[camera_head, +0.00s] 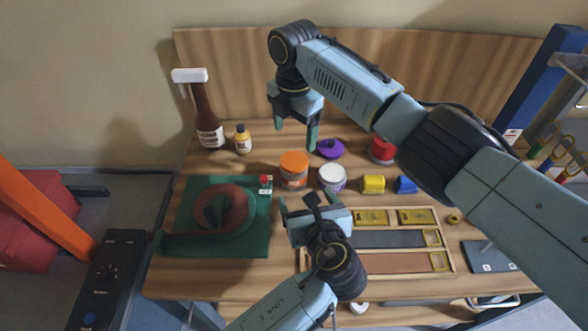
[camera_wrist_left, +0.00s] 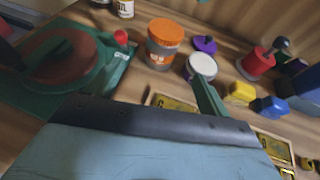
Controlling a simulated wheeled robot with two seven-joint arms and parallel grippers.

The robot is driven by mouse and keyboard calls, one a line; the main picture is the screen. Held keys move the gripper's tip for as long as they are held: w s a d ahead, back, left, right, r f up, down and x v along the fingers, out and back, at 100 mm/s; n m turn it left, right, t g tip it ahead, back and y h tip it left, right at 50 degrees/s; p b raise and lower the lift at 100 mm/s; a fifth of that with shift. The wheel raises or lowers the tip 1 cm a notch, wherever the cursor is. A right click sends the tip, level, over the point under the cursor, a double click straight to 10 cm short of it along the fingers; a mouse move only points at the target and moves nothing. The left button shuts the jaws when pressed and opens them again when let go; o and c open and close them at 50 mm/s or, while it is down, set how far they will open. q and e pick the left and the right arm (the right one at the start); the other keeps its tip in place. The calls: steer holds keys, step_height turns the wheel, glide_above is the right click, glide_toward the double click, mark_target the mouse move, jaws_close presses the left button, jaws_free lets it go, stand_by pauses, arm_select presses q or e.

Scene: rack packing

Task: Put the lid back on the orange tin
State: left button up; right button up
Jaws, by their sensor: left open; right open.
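The orange tin (camera_head: 294,184) stands upright on the table, a grey jar with an orange label. Its top is covered in orange (camera_head: 294,160) that looks like a seated lid; it also shows in the left wrist view (camera_wrist_left: 162,52). A purple lid with a knob (camera_head: 331,148) lies behind a white-topped jar (camera_head: 332,180), right of the tin. My left gripper (camera_head: 309,203) is open and empty in front of the tin. My right gripper (camera_head: 297,132) is open above the table behind the tin, left of the purple lid.
A green mat with a round brown piece (camera_head: 262,238) lies at left. Bottles (camera_head: 208,135) stand behind it. Red (camera_head: 382,150), yellow (camera_head: 373,184) and blue (camera_head: 405,185) items stand at right. A sectioned wooden tray (camera_head: 456,268) lies in front. A wooden panel closes the back.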

mark_target(299, 176)
arm_select(q)
steer(key=shift+w+d+f, duration=0.15)
steer(key=shift+w+d, duration=0.1)
steer(key=shift+d, duration=0.2)
arm_select(e)
steer(key=shift+w+f, duration=0.3)
arm_select(q)
steer(key=shift+s, duration=0.1)
arm_select(e)
steer(key=shift+s+r, duration=0.1)
steer(key=shift+s, duration=0.1)
arm_select(q)
steer(key=x, duration=1.3)
steer(key=shift+a+f, duration=0.1)
arm_select(e)
steer(key=shift+w, duration=0.1)
arm_select(q)
steer(key=c, duration=1.4)
jaws_close()
arm_select(e)
steer(key=shift+n, duration=0.3)
steer(key=n, duration=0.3)
steer(key=shift+d+n, duration=0.1)
steer(key=shift+n, duration=0.3)
steer(key=n, duration=0.4)
steer(key=shift+n, duration=0.3)
